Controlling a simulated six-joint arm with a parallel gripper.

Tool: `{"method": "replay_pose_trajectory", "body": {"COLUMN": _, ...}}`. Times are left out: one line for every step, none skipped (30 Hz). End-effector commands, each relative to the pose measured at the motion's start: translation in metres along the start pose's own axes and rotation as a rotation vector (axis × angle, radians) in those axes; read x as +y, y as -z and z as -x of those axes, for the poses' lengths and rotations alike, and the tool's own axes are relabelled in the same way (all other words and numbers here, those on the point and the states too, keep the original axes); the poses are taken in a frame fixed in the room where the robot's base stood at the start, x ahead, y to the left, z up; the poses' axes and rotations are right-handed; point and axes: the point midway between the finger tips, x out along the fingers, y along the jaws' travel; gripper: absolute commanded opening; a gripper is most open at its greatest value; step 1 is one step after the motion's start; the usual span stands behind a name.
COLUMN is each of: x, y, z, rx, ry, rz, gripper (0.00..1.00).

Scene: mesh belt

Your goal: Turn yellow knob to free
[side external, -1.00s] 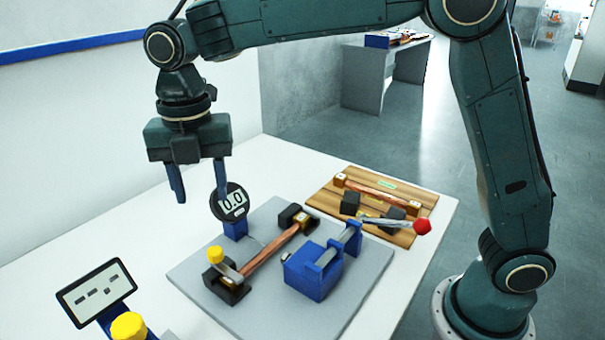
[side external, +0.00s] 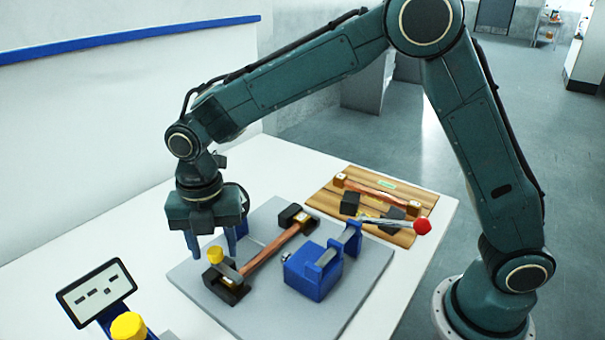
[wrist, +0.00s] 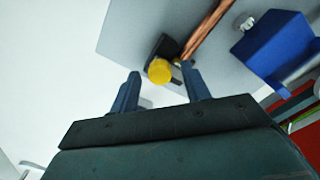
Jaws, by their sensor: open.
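A yellow knob (side external: 215,254) sits on the dark clamp block at the near-left end of a copper bar (side external: 270,248). In the wrist view this yellow knob (wrist: 160,71) shows between and beyond my fingertips. My gripper (side external: 211,248) is open, pointing down close to the knob, with nothing held; I cannot tell whether a finger touches the knob. A second, larger yellow knob (side external: 128,326) is at the bottom left edge, beside a tilted display (side external: 96,292) with dashes on it. No marking for "free" is readable.
A grey plate (side external: 340,305) carries the clamped bar and a blue block (side external: 313,277). A wooden board (side external: 405,237) with another copper bar and a red-tipped lever (side external: 422,226) lies behind. The white table (side external: 60,240) is clear at left.

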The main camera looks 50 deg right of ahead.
Motion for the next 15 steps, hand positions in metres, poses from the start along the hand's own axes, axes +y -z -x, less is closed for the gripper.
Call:
{"method": "replay_pose_trajectory", "body": {"x": -0.0002, "y": 0.0001, "z": -0.0015, "rx": 0.000, "ry": 0.001, "rz": 0.000, "gripper": 0.47}}
{"method": "replay_pose_trajectory", "body": {"x": -0.0002, "y": 0.0001, "z": -0.0020, "rx": 0.000, "ry": 0.001, "rz": 0.000, "gripper": 0.47}}
{"method": "replay_pose_trajectory", "body": {"x": -0.0002, "y": 0.0001, "z": -0.0023, "rx": 0.000, "ry": 0.001, "rz": 0.000, "gripper": 0.47}}
{"method": "replay_pose_trajectory", "body": {"x": -0.0002, "y": 0.0001, "z": -0.0024, "rx": 0.000, "ry": 0.001, "rz": 0.000, "gripper": 0.47}}
{"method": "replay_pose_trajectory", "body": {"x": -0.0002, "y": 0.0001, "z": -0.0024, "rx": 0.000, "ry": 0.001, "rz": 0.000, "gripper": 0.47}}
{"method": "replay_pose_trajectory", "body": {"x": -0.0001, "y": 0.0000, "z": -0.0023, "rx": 0.000, "ry": 0.001, "rz": 0.000, "gripper": 0.47}}
{"method": "replay_pose_trajectory", "body": {"x": -0.0001, "y": 0.0000, "z": -0.0022, "rx": 0.000, "ry": 0.000, "rz": 0.000, "gripper": 0.47}}
{"method": "replay_pose_trajectory", "body": {"x": -0.0001, "y": 0.0000, "z": -0.0022, "rx": 0.000, "ry": 0.000, "rz": 0.000, "gripper": 0.47}}
{"method": "replay_pose_trajectory", "body": {"x": -0.0001, "y": 0.0000, "z": -0.0021, "rx": 0.000, "ry": 0.000, "rz": 0.000, "gripper": 0.47}}
{"method": "replay_pose_trajectory", "body": {"x": -0.0001, "y": 0.0000, "z": -0.0021, "rx": 0.000, "ry": 0.000, "rz": 0.000, "gripper": 0.43}}
{"method": "replay_pose_trajectory", "body": {"x": -0.0001, "y": 0.0000, "z": -0.0020, "rx": 0.000, "ry": 0.000, "rz": 0.000, "gripper": 0.37}}
{"method": "replay_pose_trajectory", "body": {"x": 0.0000, "y": 0.0000, "z": -0.0020, "rx": 0.000, "ry": 0.000, "rz": 0.000, "gripper": 0.29}}
{"method": "replay_pose_trajectory", "body": {"x": 0.0000, "y": 0.0000, "z": -0.0019, "rx": 0.000, "ry": 0.000, "rz": 0.000, "gripper": 0.23}}
{"method": "replay_pose_trajectory", "body": {"x": 0.0000, "y": 0.0000, "z": -0.0019, "rx": 0.000, "ry": 0.000, "rz": 0.000, "gripper": 0.17}}
{"method": "replay_pose_trajectory", "body": {"x": 0.0000, "y": 0.0000, "z": -0.0019, "rx": 0.000, "ry": 0.000, "rz": 0.000, "gripper": 0.10}}
